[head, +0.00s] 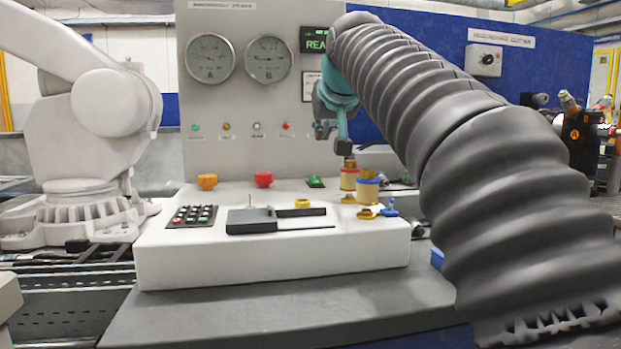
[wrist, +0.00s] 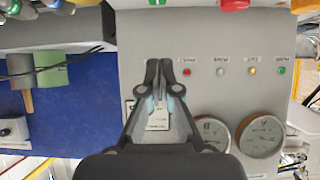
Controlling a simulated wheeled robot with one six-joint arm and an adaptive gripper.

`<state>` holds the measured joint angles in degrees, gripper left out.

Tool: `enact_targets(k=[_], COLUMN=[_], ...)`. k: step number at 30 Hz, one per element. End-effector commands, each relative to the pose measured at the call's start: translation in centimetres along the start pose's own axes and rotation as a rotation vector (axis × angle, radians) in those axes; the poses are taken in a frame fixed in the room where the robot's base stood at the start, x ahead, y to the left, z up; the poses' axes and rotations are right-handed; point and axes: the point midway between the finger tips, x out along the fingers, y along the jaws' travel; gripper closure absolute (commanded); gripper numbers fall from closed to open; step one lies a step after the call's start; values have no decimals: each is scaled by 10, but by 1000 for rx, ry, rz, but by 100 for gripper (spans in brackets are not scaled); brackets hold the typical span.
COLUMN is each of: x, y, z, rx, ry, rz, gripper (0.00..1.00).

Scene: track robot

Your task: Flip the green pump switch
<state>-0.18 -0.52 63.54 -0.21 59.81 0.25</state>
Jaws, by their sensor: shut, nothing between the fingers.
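The green switch (head: 315,182) sits on the top of the white console, towards its back edge, right of the red knob, in the head view. In the wrist view a green-and-white piece (wrist: 168,24) near the top edge looks like the same switch.
The red knob (head: 263,179) and orange knob (head: 207,181) stand left of the switch. The grey gauge panel (head: 250,110) rises behind. A white robot arm (head: 95,130) stands at left.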

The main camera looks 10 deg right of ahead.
Motion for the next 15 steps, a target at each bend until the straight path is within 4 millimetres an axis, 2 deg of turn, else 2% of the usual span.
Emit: enact_targets(k=[1, 4, 15], x=[-7, -12, -9], y=[0, 0, 0], z=[-4, -4, -1], rx=[0, -1, -1], ry=[1, -13, -21], rz=[0, 0, 0], gripper=[100, 100, 100])
